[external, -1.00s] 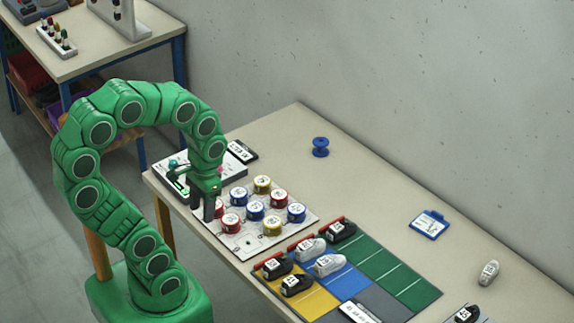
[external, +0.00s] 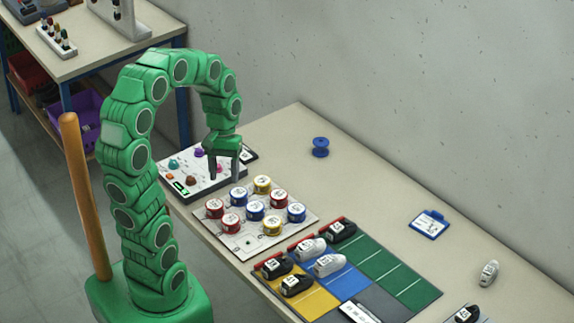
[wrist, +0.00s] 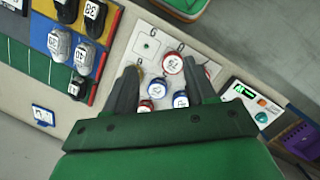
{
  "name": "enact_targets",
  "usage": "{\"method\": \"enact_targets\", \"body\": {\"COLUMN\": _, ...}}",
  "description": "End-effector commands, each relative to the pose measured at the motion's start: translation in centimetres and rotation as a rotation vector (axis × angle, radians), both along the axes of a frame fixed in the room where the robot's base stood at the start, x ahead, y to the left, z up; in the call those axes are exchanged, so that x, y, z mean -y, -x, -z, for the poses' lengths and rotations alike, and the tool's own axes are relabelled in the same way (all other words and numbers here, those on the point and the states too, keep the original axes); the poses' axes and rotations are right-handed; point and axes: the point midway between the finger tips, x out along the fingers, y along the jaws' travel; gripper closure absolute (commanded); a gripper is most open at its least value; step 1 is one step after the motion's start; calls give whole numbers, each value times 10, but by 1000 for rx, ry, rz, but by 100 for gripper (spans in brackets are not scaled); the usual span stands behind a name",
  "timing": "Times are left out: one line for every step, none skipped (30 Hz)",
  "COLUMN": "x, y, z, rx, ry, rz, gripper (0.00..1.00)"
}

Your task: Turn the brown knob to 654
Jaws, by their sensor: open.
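A white control panel (external: 208,187) lies at the near left end of the table. It carries teal (external: 173,163), purple (external: 199,152) and pink knobs. A small brownish knob (external: 191,180) sits near its lit green display (external: 180,188); the digits are too small to read. My gripper (external: 224,178) is open and empty, pointing down above the panel's right side and partly hiding it. In the wrist view my gripper (wrist: 161,68) frames numbered discs. The panel's display (wrist: 238,90) and teal knob (wrist: 262,117) show at the right there; I cannot make out the brown knob.
A board (external: 245,240) with several red, blue and yellow numbered discs lies right of the panel. Beyond it, numbered shoes stand on a coloured mat (external: 395,262). A blue spool (external: 320,147) stands at the back. The table's back middle is clear.

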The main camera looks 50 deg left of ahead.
Motion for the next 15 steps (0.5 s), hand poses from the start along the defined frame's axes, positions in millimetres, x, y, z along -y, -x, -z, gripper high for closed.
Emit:
{"method": "enact_targets", "body": {"x": -12, "y": -7, "z": 3, "rx": -5, "ry": 7, "rz": -48, "gripper": 45}}
{"method": "enact_targets", "body": {"x": -18, "y": -11, "z": 5, "rx": -8, "ry": 10, "rz": -75, "gripper": 45}}
{"method": "enact_targets", "body": {"x": -26, "y": -16, "z": 8, "rx": -12, "ry": 15, "rz": -110, "gripper": 45}}
{"method": "enact_targets", "body": {"x": -33, "y": -20, "z": 10, "rx": -17, "ry": 19, "rz": -139, "gripper": 45}}
{"method": "enact_targets", "body": {"x": -39, "y": -23, "z": 12, "rx": -19, "ry": 22, "rz": -166, "gripper": 45}}
{"method": "enact_targets", "body": {"x": -49, "y": -28, "z": 15, "rx": -20, "ry": 26, "rz": -201, "gripper": 45}}
{"method": "enact_targets", "body": {"x": -56, "y": -31, "z": 16, "rx": -21, "ry": 29, "rz": -229, "gripper": 45}}
{"method": "enact_targets", "body": {"x": -63, "y": -34, "z": 19, "rx": -24, "ry": 32, "rz": -256, "gripper": 45}}
{"method": "enact_targets", "body": {"x": -73, "y": -38, "z": 22, "rx": -28, "ry": 37, "rz": -293, "gripper": 45}}
{"method": "enact_targets", "body": {"x": -81, "y": -40, "z": 25, "rx": -32, "ry": 41, "rz": -321, "gripper": 45}}
{"method": "enact_targets", "body": {"x": -88, "y": -43, "z": 28, "rx": -34, "ry": 45, "rz": -348, "gripper": 45}}
{"method": "enact_targets", "body": {"x": -98, "y": -45, "z": 31, "rx": -37, "ry": 49, "rz": -386, "gripper": 45}}
{"method": "enact_targets", "body": {"x": -106, "y": -47, "z": 34, "rx": -40, "ry": 53, "rz": -413, "gripper": 45}}
{"method": "enact_targets", "body": {"x": -114, "y": -49, "z": 37, "rx": -42, "ry": 57, "rz": -441, "gripper": 45}}
{"method": "enact_targets", "body": {"x": -125, "y": -52, "z": 41, "rx": -45, "ry": 62, "rz": -479, "gripper": 45}}
